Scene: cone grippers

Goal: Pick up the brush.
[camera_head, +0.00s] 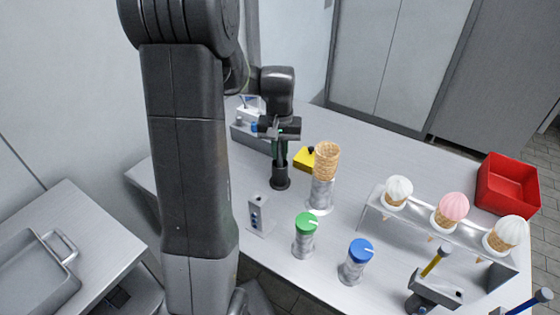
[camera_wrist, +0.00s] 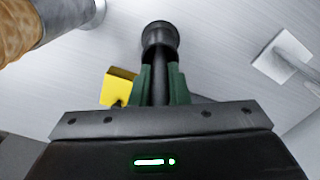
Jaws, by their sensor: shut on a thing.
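The brush shows as a thin black upright handle (camera_wrist: 160,88) running down into a round black cup-like base (camera_head: 280,183). Its lower end is hidden, so I cannot tell whether the bristles sit inside a separate holder. My gripper (camera_head: 280,150) points down over it. Its green fingers, in the wrist view (camera_wrist: 161,78), are shut on the handle, one on each side. The black base (camera_wrist: 159,36) appears to stand on the table.
A yellow block (camera_head: 303,158) with a black knob lies close beside the brush. A cone stack (camera_head: 326,162) stands to the right. Green-capped (camera_head: 305,235) and blue-capped (camera_head: 356,262) containers and a grey upright block (camera_head: 260,215) stand nearer. A rack (camera_head: 375,213) holds ice-cream cones.

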